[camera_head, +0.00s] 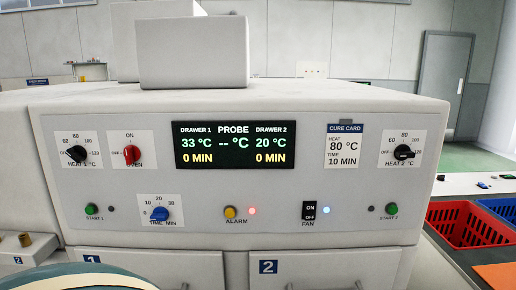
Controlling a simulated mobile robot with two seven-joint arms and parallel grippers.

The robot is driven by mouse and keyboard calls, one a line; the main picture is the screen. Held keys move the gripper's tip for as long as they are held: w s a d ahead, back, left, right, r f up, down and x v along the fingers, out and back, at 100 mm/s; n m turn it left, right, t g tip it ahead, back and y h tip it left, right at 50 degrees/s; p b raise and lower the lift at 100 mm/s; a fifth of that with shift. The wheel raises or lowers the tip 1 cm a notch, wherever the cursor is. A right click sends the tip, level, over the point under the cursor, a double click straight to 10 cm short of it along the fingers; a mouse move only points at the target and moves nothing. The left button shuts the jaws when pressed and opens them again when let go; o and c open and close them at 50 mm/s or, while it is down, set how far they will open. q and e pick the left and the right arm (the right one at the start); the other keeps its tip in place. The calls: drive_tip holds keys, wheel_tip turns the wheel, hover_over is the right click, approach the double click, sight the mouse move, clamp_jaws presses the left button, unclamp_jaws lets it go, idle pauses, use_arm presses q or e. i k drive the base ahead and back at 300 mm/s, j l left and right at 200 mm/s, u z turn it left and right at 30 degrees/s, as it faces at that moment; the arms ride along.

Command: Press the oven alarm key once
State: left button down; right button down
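The oven front panel (200,220) fills the middle of the head view. The alarm key (230,212) is a round yellow button low on the panel, above the label ALARM. A red light (252,211) glows just right of it. The display (235,145) reads 33 °C and 0 MIN for drawer 1, 20 °C and 0 MIN for drawer 2, and dashes for the probe. Neither of my grippers is in view. Nothing covers the alarm key.
Near the key are the blue time knob (159,214), the black fan switch (310,210) with a blue light, and green start buttons (91,209). The red oven knob (131,154) is above. Red crates (465,226) stand at right. A rounded teal-and-cream object (75,277) is at lower left.

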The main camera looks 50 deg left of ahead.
sight(230, 213)
drive_tip(key=j+u, duration=0.1)
drive_tip(key=u, duration=0.7)
drive_tip(key=j+u, duration=0.15)
drive_tip(key=u, duration=0.25)
drive_tip(key=i+u, duration=0.1)
drive_tip(key=u, duration=0.3)
